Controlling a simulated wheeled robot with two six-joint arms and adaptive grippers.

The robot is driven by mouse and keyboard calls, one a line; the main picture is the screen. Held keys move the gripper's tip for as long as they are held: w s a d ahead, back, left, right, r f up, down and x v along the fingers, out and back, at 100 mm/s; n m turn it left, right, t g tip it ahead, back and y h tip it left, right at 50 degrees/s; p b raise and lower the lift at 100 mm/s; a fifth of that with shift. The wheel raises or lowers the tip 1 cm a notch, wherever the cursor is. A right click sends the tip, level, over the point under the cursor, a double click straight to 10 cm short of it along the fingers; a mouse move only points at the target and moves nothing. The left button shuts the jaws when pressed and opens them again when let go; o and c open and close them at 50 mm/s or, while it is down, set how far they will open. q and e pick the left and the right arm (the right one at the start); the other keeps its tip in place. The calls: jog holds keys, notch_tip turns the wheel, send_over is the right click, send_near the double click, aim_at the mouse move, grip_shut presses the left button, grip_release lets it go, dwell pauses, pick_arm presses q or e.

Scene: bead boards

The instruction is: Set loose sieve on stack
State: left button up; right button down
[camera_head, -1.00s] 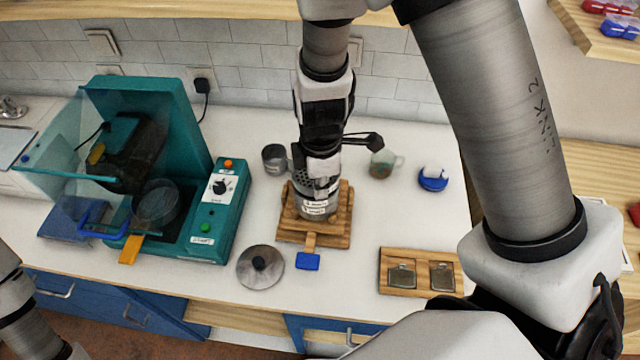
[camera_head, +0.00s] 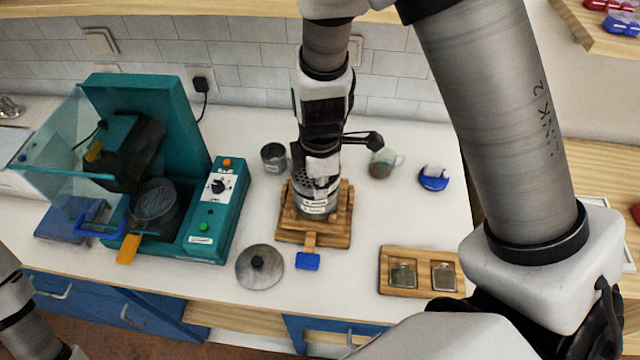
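A stack of metal sieves (camera_head: 316,205) with small white labels stands upright on a square wooden base (camera_head: 340,238) in the middle of the counter. My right gripper (camera_head: 318,172) points down at the top of this stack, with its fingertips right at the upper rim. The upper part of the stack looks dotted with holes. The gripper hides part of the top, so I cannot tell whether its fingers are closed on the top sieve or just around it. My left gripper is out of view; only part of my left arm shows at the lower left.
A teal machine (camera_head: 222,185) with a raised clear cover and a round clear dish stands at left. A round lid (camera_head: 260,267) lies in front of the stack, a metal cup (camera_head: 273,158) behind it. A glass mug (camera_head: 384,162), blue item (camera_head: 433,179) and wooden tray (camera_head: 421,253) are at right.

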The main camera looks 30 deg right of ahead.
jog(key=shift+f+b, duration=0.35)
jog(key=shift+b, duration=0.35)
dwell(0.6)
dwell(0.4)
jog(key=c, duration=1.2)
grip_release()
jog(key=shift+c, duration=0.2)
jog(key=shift+r, duration=0.1)
notch_tip(320, 180, up, 12)
